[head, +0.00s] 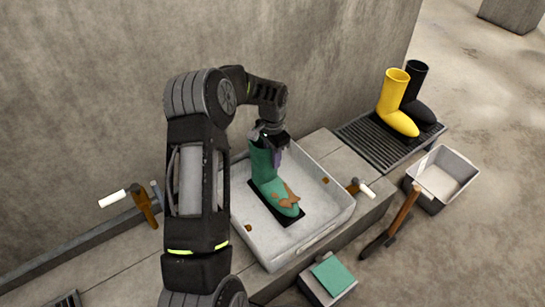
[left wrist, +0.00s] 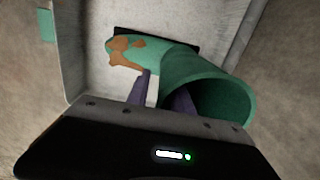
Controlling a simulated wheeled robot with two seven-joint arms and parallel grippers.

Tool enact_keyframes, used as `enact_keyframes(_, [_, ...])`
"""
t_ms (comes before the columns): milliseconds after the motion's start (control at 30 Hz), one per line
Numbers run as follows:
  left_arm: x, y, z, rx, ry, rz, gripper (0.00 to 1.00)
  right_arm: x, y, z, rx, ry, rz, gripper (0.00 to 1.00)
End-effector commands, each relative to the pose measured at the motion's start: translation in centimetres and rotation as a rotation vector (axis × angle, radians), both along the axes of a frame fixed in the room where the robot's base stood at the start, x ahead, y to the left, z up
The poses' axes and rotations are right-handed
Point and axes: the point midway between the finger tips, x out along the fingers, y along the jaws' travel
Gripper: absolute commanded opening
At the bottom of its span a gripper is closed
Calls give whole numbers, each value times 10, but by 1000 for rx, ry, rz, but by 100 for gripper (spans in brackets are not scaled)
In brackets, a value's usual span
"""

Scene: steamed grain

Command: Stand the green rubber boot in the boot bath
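The green rubber boot (head: 263,163) stands upright inside the white boot bath (head: 331,213), sole on a black mat (head: 292,217) on its floor. Brown mud patches mark its foot. My left gripper (head: 274,148) is at the top of the boot's shaft. In the left wrist view the boot (left wrist: 190,68) shows its open top, and the gripper's purple fingers (left wrist: 162,92) are apart, one outside the shaft and one within the opening. A pale gap shows between the outer finger and the shaft. My right gripper is out of view.
A yellow boot (head: 393,101) and a black boot (head: 419,88) stand on a dark grate (head: 369,142) at the right. A grey bin (head: 467,177), a wooden-handled tool (head: 404,211) and a tray with a green pad (head: 333,275) lie in front. A wall (head: 330,70) rises behind.

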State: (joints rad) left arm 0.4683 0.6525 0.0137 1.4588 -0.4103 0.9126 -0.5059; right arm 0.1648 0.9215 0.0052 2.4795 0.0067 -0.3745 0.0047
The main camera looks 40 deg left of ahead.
Motion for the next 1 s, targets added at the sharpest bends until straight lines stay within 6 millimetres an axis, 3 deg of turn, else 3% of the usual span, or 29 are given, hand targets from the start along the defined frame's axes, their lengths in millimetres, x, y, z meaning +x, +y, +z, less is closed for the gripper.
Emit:
enact_keyframes(367, [0,0,11,1,-1,0,27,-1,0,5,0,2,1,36])
enact_keyframes(800, [1,0,95,1,-2,0,27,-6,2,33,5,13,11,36])
enact_keyframes(1000, [0,0,120,1,-1,0,27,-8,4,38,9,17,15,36])
